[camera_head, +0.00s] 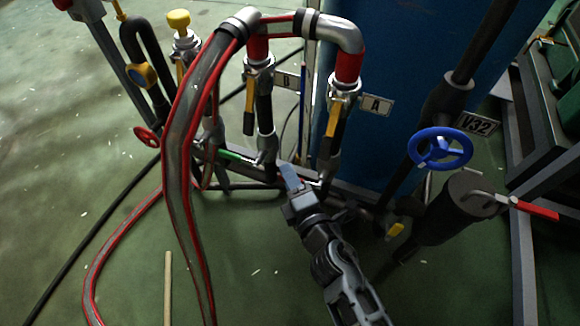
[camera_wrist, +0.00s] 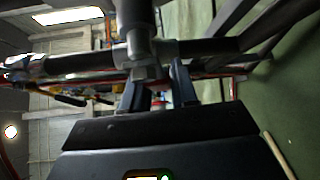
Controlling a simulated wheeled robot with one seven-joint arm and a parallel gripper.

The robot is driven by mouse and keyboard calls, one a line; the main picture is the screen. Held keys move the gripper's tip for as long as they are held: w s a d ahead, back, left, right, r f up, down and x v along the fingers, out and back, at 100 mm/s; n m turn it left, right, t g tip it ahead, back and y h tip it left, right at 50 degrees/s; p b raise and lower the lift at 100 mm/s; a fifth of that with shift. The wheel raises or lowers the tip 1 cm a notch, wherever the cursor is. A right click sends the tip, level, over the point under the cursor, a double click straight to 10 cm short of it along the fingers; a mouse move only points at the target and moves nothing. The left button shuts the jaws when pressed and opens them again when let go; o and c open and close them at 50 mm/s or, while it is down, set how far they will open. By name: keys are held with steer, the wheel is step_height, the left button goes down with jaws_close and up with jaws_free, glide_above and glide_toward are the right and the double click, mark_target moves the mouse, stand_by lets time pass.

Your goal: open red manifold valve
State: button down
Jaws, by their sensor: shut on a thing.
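My gripper (camera_head: 291,178) is at the low pipe of the manifold, below the branches tagged A and B. In the wrist view my gripper (camera_wrist: 156,82) has its two fingers on either side of a small red and white part (camera_wrist: 158,104), which fits the red manifold valve's handle. The jaws are shut on it, just below a metal pipe fitting (camera_wrist: 147,52). In the head view my gripper hides this handle, so its angle cannot be told. A green valve handle (camera_head: 238,156) shows to the left on the same manifold.
Yellow-handled valves hang on branches A (camera_head: 333,118) and B (camera_head: 249,110). A thick red-striped hose (camera_head: 177,165) arches down on the left. A blue handwheel (camera_head: 440,148) and a red lever (camera_head: 534,208) are to the right.

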steer(key=n+g+h+p, duration=0.1)
steer(key=p, duration=0.3)
steer(key=shift+s+d+f, duration=0.1)
steer(key=shift+d+f, duration=0.05)
steer(key=shift+f, duration=0.05)
steer(key=f+n+g+h+p, duration=0.1)
steer(key=p, duration=0.3)
steer(key=shift+d, duration=0.3)
steer(key=s+d+f+n+g+h+p, duration=0.2)
steer(key=d+f+n+g+h+p, duration=0.2)
steer(key=h+p, duration=0.3)
steer(key=shift+d+n+p, duration=0.45)
steer(key=shift+n+p, duration=0.15)
steer(key=shift+p, duration=1.8)
steer(key=shift+f, duration=0.1)
steer(key=c, duration=1)
jaws_free()
steer(key=shift+o, duration=0.2)
